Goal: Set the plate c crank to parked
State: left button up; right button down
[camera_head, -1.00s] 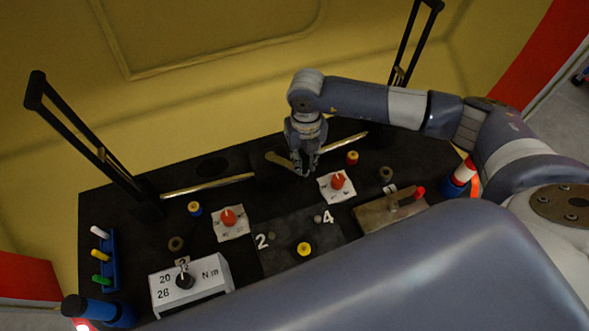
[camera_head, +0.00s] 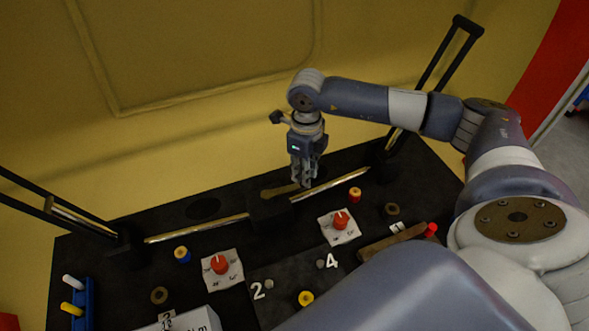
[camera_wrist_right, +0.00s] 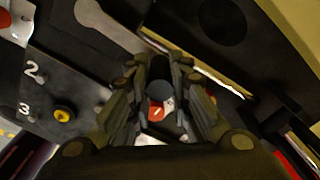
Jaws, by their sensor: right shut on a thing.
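My right gripper (camera_head: 304,183) points down over the back of the black bench, beside a brass-coloured crank arm (camera_head: 278,191). The arm lies low behind the black block in the middle of the bench. In the right wrist view the crank arm (camera_wrist_right: 97,18), flat and grey-brown with a rounded end, runs toward the gripper. The right gripper (camera_wrist_right: 162,98) is shut on the crank's dark round handle (camera_wrist_right: 160,91). Any plate letter or parked mark is too small or hidden to tell. My left gripper is out of view.
A brass rail (camera_head: 195,229) runs along the bench beside the black block (camera_head: 269,212). Nearer are two white plates with red knobs, the left knob (camera_head: 220,264) and right knob (camera_head: 341,220). A yellow knob (camera_head: 306,298) sits near the front. Black handle frames (camera_head: 449,65) stand at both sides.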

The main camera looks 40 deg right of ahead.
jog(key=shift+w+d+r, duration=0.15)
jog(key=shift+w, duration=0.3)
jog(key=c, duration=1.4)
grip_release()
jog(key=shift+c, duration=0.2)
notch_tip(320, 180, up, 12)
jog(key=shift+s, duration=0.1)
